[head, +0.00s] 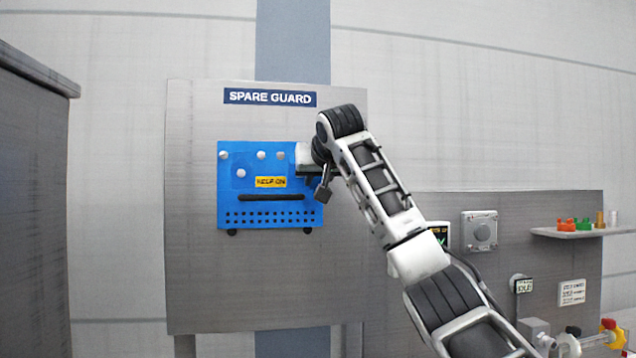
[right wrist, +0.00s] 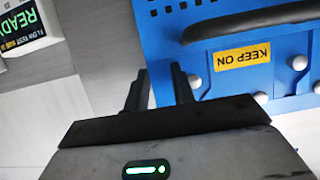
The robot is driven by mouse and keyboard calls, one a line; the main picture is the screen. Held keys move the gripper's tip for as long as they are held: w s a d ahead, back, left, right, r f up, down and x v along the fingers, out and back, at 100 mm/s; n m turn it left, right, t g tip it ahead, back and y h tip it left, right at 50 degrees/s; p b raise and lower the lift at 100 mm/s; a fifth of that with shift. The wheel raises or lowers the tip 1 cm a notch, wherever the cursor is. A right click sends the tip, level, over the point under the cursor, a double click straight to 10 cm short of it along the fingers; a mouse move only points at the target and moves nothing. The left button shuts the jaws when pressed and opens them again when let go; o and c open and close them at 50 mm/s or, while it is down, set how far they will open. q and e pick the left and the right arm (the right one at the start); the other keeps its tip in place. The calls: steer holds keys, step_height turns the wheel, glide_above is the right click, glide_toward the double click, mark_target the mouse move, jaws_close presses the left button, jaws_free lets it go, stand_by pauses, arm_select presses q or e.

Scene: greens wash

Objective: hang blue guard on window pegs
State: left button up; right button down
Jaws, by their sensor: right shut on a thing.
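The blue guard (head: 232,199) is a flat panel with a dark bar handle, a yellow "KEEP ON" label and rows of small holes. It lies upright against the grey board marked "SPARE GUARD". Several pale round knobs show on its upper part, and two dark pegs show at its lower edge. My right gripper (head: 308,172) is shut on the guard at its upper right edge. In the right wrist view the fingers (right wrist: 160,88) reach the edge of the guard (right wrist: 196,62), which appears upside down. Window pegs cannot be made out. My left gripper is not in view.
The grey board (head: 200,280) stands before a pale wall. Valves (head: 612,335) are at lower right. A dark cabinet (head: 32,200) stands at left.

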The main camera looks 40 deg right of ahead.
steer(key=shift+a+r, duration=0.1)
steer(key=shift+r, duration=0.3)
stand_by(0.3)
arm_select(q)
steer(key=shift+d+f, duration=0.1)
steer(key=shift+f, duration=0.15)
arm_select(e)
steer(key=shift+s+a, duration=0.1)
steer(key=shift+s, duration=0.05)
steer(key=shift+s+a+b, duration=0.3)
steer(key=shift+s+b, duration=0.25)
steer(key=shift+b, duration=0.1)
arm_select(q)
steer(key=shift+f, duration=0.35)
arm_select(e)
steer(key=shift+s+a+b, duration=0.45)
steer(key=shift+s+b, duration=0.15)
steer(key=shift+s, duration=0.1)
arm_select(q)
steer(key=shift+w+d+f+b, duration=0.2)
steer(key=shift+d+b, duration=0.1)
steer(key=shift+b, duration=0.35)
arm_select(e)
steer(key=shift+s+a, duration=0.55)
steer(key=shift+s, duration=0.35)
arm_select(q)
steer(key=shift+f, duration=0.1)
arm_select(e)
steer(key=shift+s+a, duration=0.1)
steer(key=shift+s, duration=0.1)
